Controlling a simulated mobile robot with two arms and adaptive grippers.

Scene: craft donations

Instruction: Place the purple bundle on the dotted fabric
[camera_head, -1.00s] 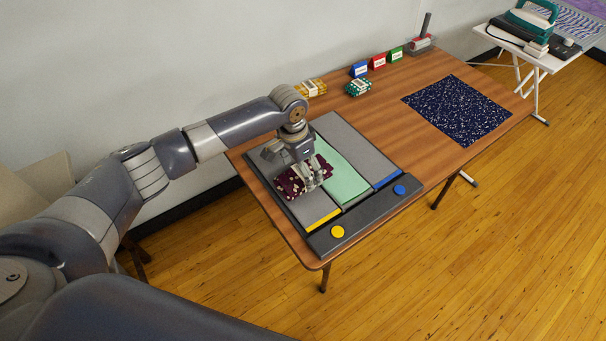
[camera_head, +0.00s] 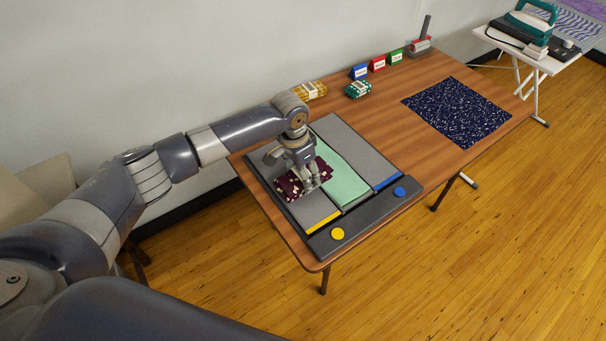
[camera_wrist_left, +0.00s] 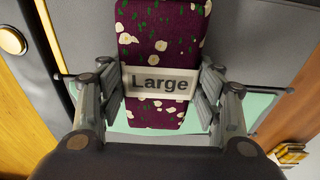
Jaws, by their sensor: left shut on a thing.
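The purple bundle (camera_head: 291,187) has pale spots and lies on or just above the left part of the grey board. In the left wrist view the bundle (camera_wrist_left: 162,52) carries a white band reading "Large". My left gripper (camera_head: 312,187) is shut on it, with one finger at each side of the band; it also shows in the left wrist view (camera_wrist_left: 159,92). The dotted fabric (camera_head: 456,111) is dark navy with white specks and lies flat at the right of the table, with nothing on it. My right gripper is not in view.
The grey board (camera_head: 315,215) has a mint green cloth (camera_head: 343,180) in its middle and yellow and blue buttons at its front. A yellow bundle (camera_head: 310,90), a green bundle (camera_head: 357,89) and small coloured signs (camera_head: 377,63) stand along the back. Bare wood lies between board and fabric.

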